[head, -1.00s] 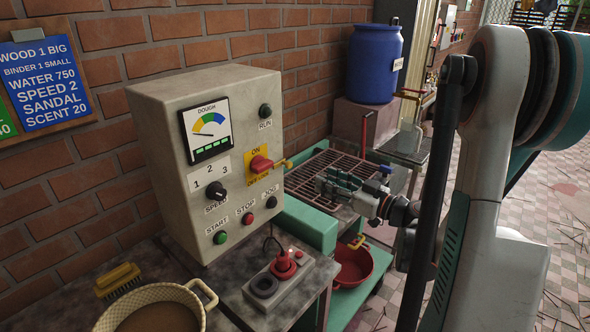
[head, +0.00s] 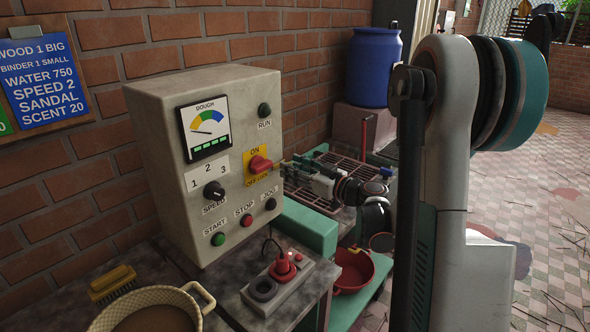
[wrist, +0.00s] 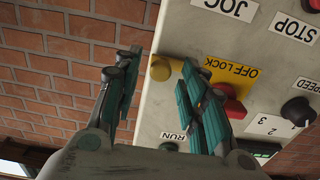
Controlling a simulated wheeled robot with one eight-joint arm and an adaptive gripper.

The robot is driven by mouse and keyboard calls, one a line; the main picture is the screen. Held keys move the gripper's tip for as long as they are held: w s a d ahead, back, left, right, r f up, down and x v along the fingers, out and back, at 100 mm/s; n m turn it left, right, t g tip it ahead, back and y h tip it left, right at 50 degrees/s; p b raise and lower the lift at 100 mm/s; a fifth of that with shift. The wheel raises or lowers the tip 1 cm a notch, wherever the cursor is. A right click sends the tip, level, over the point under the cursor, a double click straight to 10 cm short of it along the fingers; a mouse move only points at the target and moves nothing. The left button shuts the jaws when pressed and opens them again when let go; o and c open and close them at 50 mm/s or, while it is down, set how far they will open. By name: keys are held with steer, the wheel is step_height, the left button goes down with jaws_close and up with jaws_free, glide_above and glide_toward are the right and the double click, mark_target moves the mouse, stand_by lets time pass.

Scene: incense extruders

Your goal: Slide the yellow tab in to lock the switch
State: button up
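The yellow tab (wrist: 160,68) sticks out from the side edge of the grey control box, beside the red switch (head: 261,164). The switch sits on a yellow plate (head: 257,178) marked ON and OFF LOCK; the red knob also shows partly behind a finger in the wrist view (wrist: 234,108). My gripper (wrist: 161,60) is open, with one finger on each side of the tab as seen from the wrist. A gap shows between each finger and the tab. In the head view, my gripper (head: 300,174) is at the right side of the box and largely hides the tab.
The control box (head: 210,110) has a dial, a speed knob and several buttons. A metal grate (head: 345,165) lies below my gripper. A blue barrel (head: 374,65) and brick wall are behind.

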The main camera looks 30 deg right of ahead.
mark_target(275, 167)
jaws_close()
steer(key=shift+s+a, duration=0.25)
steer(key=shift+a, duration=0.5)
steer(key=shift+s+a, duration=0.25)
steer(key=shift+a, duration=0.45)
steer(key=shift+c, duration=1)
jaws_free()
steer(key=shift+o, duration=1)
steer(key=shift+a, duration=0.1)
steer(key=shift+s, duration=0.1)
